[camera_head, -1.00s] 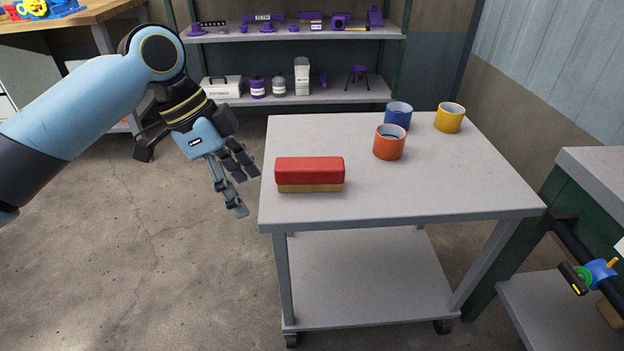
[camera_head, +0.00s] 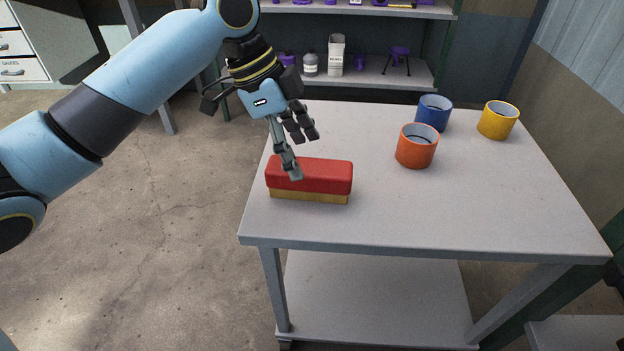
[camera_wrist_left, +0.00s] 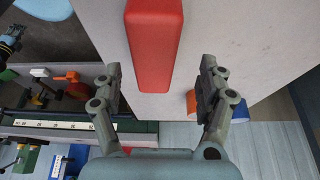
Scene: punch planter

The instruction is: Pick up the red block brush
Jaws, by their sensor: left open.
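The red block brush (camera_head: 322,177) has a red top and a tan lower part. It lies near the left edge of the grey cart top (camera_head: 420,215). My left gripper (camera_head: 303,153) is open and empty, above and in front of the brush in the head view, with one finger overlapping its red top. In the left wrist view the brush (camera_wrist_left: 154,45) runs lengthwise, its near end between the lines of the two spread fingers (camera_wrist_left: 158,88). I cannot tell whether a finger touches it.
An orange cup (camera_head: 416,150), a blue cup (camera_head: 433,112) and a yellow cup (camera_head: 497,121) stand on the right rear of the cart. The cart's front is clear. A shelf with purple items (camera_head: 398,56) stands behind.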

